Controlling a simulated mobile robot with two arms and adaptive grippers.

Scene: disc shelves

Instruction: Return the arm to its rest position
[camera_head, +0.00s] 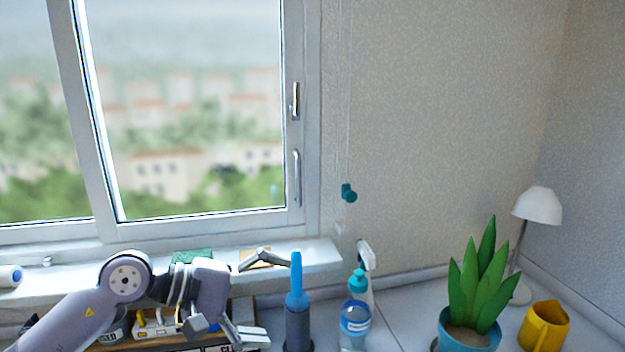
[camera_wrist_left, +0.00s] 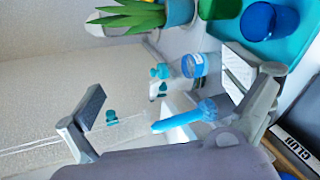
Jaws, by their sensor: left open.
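My left arm comes in from the lower left of the head view. Its gripper (camera_head: 276,302) is open, with the fingers spread and one above the other. In the left wrist view the two fingers of the gripper (camera_wrist_left: 167,90) stand wide apart with nothing held between them. A blue tool with a grey base (camera_head: 296,285) stands just to the right of the gripper in the head view. In the left wrist view the blue tool (camera_wrist_left: 183,117) shows between the fingers; I cannot tell how far beyond them it is. My right gripper is in neither view.
Right of the blue tool are a spray bottle (camera_head: 366,258) and a clear bottle with a blue label (camera_head: 355,317). A potted plant (camera_head: 470,322), yellow mug (camera_head: 543,327) and white lamp (camera_head: 537,206) stand further right. The window sill (camera_head: 322,258) runs behind my arm.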

